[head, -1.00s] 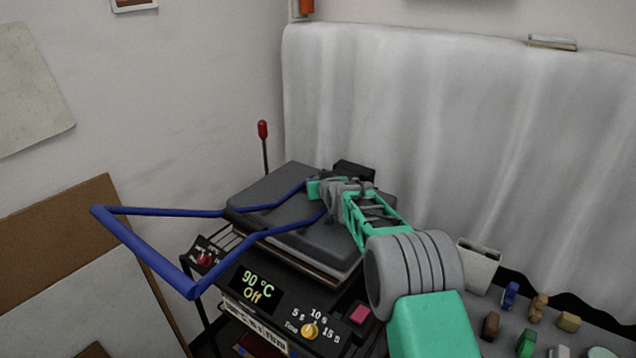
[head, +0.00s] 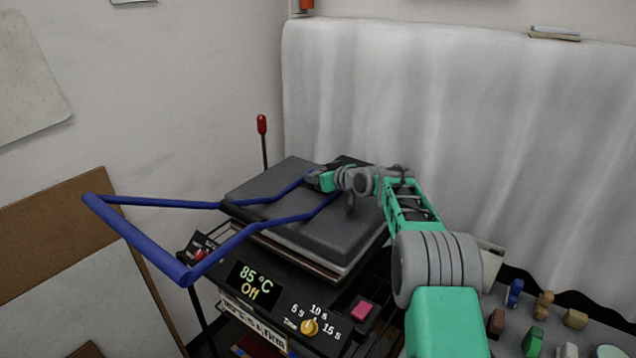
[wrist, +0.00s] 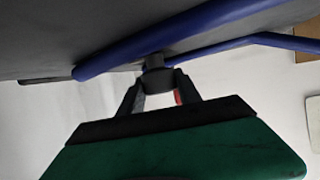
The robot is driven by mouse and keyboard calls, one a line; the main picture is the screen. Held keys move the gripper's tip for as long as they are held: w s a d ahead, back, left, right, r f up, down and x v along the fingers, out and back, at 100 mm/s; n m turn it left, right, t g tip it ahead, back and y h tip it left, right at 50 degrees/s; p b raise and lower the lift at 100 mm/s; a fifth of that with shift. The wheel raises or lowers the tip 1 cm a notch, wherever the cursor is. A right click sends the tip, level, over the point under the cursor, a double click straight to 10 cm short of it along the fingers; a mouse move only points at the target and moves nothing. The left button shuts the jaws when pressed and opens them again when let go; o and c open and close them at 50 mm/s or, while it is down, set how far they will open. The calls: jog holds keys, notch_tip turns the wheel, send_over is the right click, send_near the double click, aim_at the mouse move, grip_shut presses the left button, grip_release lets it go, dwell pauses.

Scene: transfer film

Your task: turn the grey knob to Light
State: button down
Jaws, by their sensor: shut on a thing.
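A black and grey heat press (head: 300,225) with a long blue handle (head: 140,238) stands in front of me. My gripper (head: 314,180) is over the top of the press, between the arms of the handle. In the wrist view my gripper (wrist: 158,94) is shut on a grey knob (wrist: 157,79), which sits close to the grey press body, beside a blue bar. In the head view the knob is hidden by my gripper, and I can read no Light mark. The display (head: 253,284) reads 85 °C and Off.
A yellow time knob (head: 309,327) and a pink button (head: 362,309) are on the front panel. A red switch (head: 199,255) is at its left. A grey curtain hangs behind.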

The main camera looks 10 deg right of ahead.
jog(key=shift+d+r+n+g+y+p, duration=0.1)
jog(key=shift+n+g+y+p, duration=0.5)
jog(key=shift+n+y+p, duration=0.35)
jog(key=shift+n+g+y+p, duration=0.55)
jog(key=shift+n+p, duration=0.1)
jog(key=shift+p, duration=0.3)
jog(key=shift+n+g+y+p, duration=0.25)
jog(key=shift+n+y+p, duration=0.15)
jog(key=shift+p, duration=0.3)
jog(key=c, duration=0.8)
grip_release()
jog(key=shift+c, duration=0.2)
jog(key=b+v, duration=0.3)
jog(key=v, duration=0.4)
jog(key=shift+s+d, duration=0.15)
jog(key=shift+s, duration=0.15)
